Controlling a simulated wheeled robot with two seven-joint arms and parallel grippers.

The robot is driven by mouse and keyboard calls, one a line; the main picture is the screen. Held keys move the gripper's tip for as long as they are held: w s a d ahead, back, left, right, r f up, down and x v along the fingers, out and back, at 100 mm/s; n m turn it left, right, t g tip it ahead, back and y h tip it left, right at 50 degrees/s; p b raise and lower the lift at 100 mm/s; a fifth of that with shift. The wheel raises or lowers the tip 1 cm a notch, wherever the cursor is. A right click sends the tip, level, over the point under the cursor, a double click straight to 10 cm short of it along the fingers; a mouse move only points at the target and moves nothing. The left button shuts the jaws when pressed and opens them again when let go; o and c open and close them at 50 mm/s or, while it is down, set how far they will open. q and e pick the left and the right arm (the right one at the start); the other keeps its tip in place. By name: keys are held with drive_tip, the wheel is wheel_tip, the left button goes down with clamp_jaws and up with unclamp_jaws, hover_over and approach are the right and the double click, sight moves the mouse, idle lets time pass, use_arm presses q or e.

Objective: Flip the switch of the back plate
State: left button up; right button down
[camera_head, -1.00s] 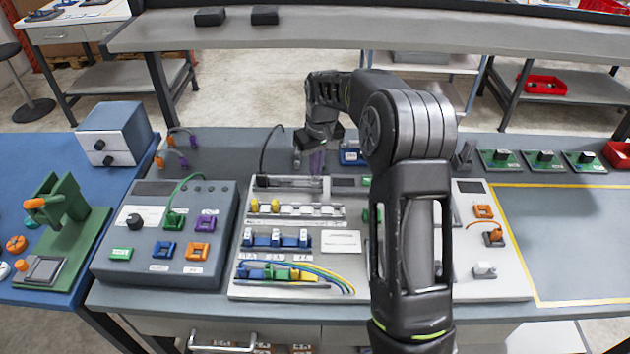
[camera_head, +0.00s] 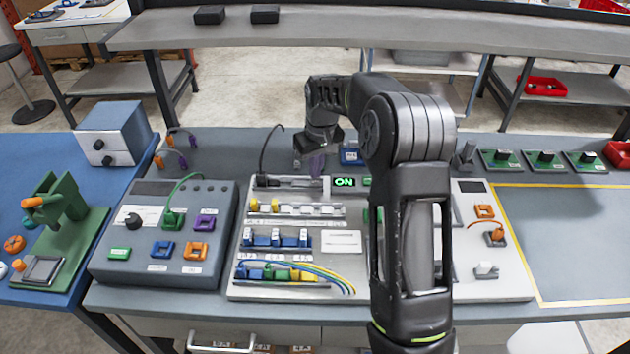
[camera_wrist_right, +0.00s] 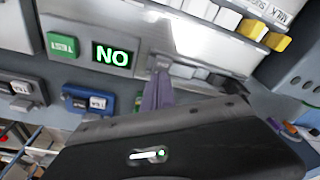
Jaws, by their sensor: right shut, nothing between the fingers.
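The back plate (camera_head: 290,183) is a grey strip along the far edge of the white panel. A small display (camera_head: 345,182) at its right end is lit green and reads ON. In the right wrist view the display (camera_wrist_right: 112,56) appears turned around. My right gripper (camera_head: 317,168) is over the far edge of the panel, just left of the display. In the wrist view its purple-grey fingertips (camera_wrist_right: 157,92) are together and empty, close to the plate's edge. The switch itself is hard to make out beside the fingers; I cannot tell whether they touch it. My left gripper is not in view.
The white panel (camera_head: 340,242) carries rows of coloured switches and cables. A grey control box (camera_head: 160,240) stands to its left. A blue module (camera_head: 350,157) lies behind the panel. My right arm hides the panel's middle right. The yellow-bordered area (camera_head: 560,240) is clear.

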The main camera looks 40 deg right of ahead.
drive_tip(key=shift+s, duration=0.1)
wheel_tip(320, 180, up, 4)
drive_tip(key=p, duration=0.3)
drive_tip(key=shift+r, duration=1.4)
